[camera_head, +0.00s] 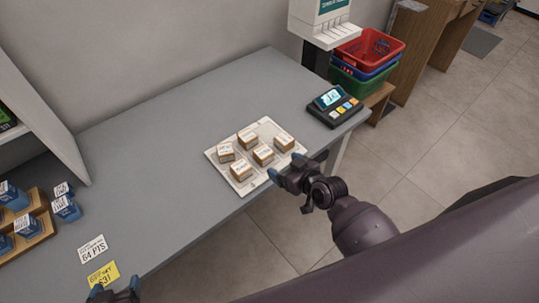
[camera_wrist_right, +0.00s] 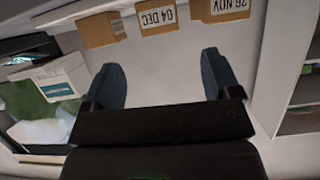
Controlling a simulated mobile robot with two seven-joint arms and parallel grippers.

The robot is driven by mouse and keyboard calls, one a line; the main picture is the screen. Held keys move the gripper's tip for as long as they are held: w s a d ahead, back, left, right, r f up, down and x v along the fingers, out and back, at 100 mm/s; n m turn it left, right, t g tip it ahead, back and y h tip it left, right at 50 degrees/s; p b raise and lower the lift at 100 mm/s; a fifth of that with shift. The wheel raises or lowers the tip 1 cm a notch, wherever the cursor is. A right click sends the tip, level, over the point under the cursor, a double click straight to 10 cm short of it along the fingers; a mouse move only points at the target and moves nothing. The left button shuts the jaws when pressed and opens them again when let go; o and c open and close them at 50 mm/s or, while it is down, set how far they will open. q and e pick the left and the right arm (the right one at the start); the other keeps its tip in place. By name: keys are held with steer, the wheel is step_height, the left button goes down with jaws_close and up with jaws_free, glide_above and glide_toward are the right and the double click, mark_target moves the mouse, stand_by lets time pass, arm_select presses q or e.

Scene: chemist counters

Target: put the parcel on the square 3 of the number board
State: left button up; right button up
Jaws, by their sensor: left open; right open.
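The number board (camera_head: 268,125) is a pale sheet on the grey counter, and its numbers are too small to read. Several small brown parcels with white labels stand on it, including a left one (camera_head: 226,152), a front one (camera_head: 241,172) and a right one (camera_head: 284,143). I cannot tell which is the task's parcel or which square is 3. My right gripper (camera_head: 287,178) is open and empty at the board's front right edge. In the right wrist view its spread fingers (camera_wrist_right: 165,75) face parcels labelled 04 DEC (camera_wrist_right: 157,20) and 26 NOV (camera_wrist_right: 220,9). My left gripper (camera_head: 115,292) is at the bottom left, partly cut off.
A dark keypad device (camera_head: 336,105) stands at the counter's right end, beside stacked baskets (camera_head: 368,50). Blue boxes in a wooden rack (camera_head: 25,225) and price cards (camera_head: 92,249) are at the left. The counter behind the board is clear.

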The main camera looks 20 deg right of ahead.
steer(key=shift+x, duration=5.4)
steer(key=shift+w+r, duration=0.1)
steer(key=shift+r, duration=0.05)
steer(key=c, duration=1.1)
step_height(320, 180, up, 20)
steer(key=p, duration=0.2)
step_height(320, 180, up, 4)
steer(key=m+h, duration=0.2)
glide_above(269, 157)
steer(key=s+d+f+m+t+h+b, duration=0.1)
steer(key=s+d+h+b, duration=0.1)
steer(key=s, duration=0.5)
steer(key=shift+s+d+f+m+h, duration=0.2)
steer(key=shift+s+d+m+h, duration=0.15)
steer(key=shift+d, duration=0.1)
